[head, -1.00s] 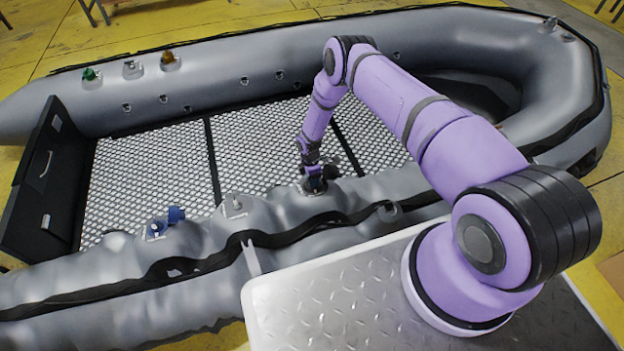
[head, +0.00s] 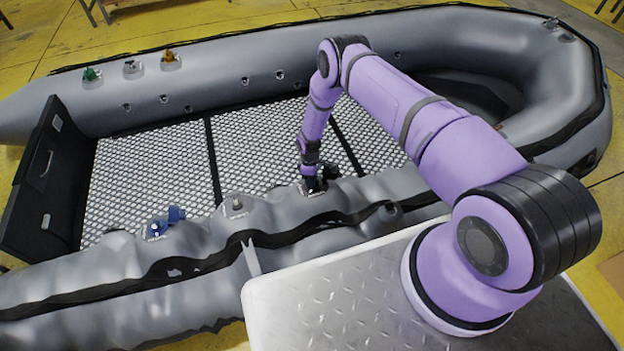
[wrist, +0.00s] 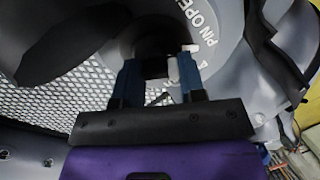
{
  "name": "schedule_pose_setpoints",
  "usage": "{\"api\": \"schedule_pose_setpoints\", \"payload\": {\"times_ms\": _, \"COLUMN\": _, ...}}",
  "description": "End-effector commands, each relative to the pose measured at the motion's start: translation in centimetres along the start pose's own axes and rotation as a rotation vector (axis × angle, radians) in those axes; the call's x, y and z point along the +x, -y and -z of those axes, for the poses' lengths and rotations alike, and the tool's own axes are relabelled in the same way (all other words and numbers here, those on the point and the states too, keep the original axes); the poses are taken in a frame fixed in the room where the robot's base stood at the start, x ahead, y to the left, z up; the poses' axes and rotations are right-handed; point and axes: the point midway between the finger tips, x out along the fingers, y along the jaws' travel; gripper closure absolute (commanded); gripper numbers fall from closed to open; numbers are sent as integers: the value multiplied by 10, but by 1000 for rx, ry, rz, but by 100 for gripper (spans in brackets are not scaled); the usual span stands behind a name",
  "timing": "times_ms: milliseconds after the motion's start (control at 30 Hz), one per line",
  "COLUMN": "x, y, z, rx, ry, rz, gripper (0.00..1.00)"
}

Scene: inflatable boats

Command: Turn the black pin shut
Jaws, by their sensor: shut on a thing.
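The black pin (wrist: 154,66) sits in a round grey valve on the near tube of the boat. In the wrist view it stands between the two blue fingers of my gripper (wrist: 159,60), which is shut on it. White lettering reading "PIN OPEN" (wrist: 198,28) shows on the valve beside the right finger, with a small white mark near the fingertip. In the head view my gripper (head: 313,184) points down onto the valve, and the pin itself is hidden there. A black cap (head: 331,170) hangs beside the valve.
On the near tube (head: 280,213), a grey valve (head: 236,205) and a blue valve (head: 158,227) stand to the left. Green, grey and orange valves line the far tube. The meshed floor (head: 150,180) lies between the tubes.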

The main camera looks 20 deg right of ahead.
Motion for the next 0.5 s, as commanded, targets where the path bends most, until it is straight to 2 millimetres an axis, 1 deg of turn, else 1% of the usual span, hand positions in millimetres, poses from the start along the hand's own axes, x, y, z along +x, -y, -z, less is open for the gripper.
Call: {"api": "schedule_pose_setpoints", "payload": {"times_ms": 500, "x": -1, "y": -1, "z": 3, "rx": 490, "ry": -1, "rz": -2, "gripper": 86}}
